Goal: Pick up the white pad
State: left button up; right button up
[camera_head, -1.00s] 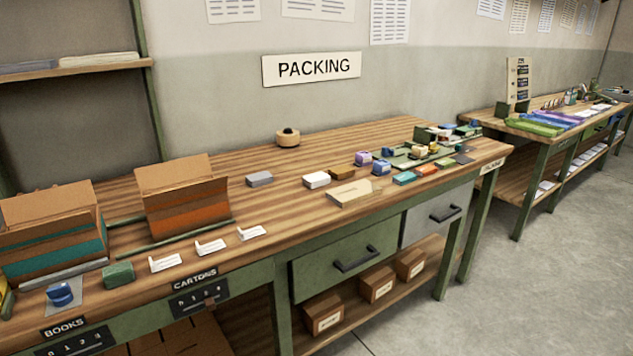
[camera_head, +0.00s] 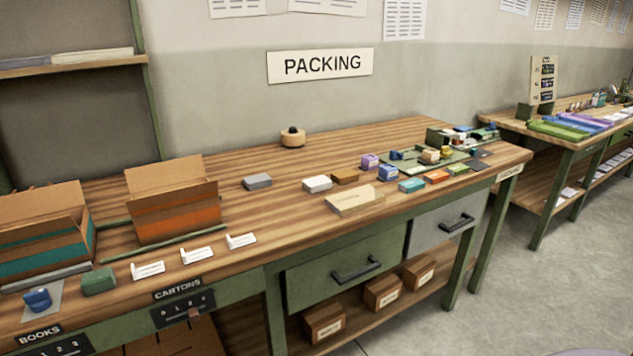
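A small white block (camera_head: 317,184), which looks like the white pad, lies flat on the wooden packing table (camera_head: 265,222). Neither of my grippers is in view.
Small coloured blocks and a green tray crowd the table's right end. Open cartons (camera_head: 175,203) and white cards (camera_head: 196,255) are at the left. A tape roll (camera_head: 293,137) stands at the back. Drawers (camera_head: 345,271) are below; open floor (camera_head: 460,325) lies at the right.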

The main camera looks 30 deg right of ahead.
aim_at(322, 183)
jog(key=l+u, duration=0.2)
jog(key=l, duration=0.55)
jog(key=l+u, duration=0.2)
jog(key=l, duration=0.6)
jog(key=l+u, duration=0.25)
jog(key=l, duration=0.5)
jog(key=k, duration=0.05)
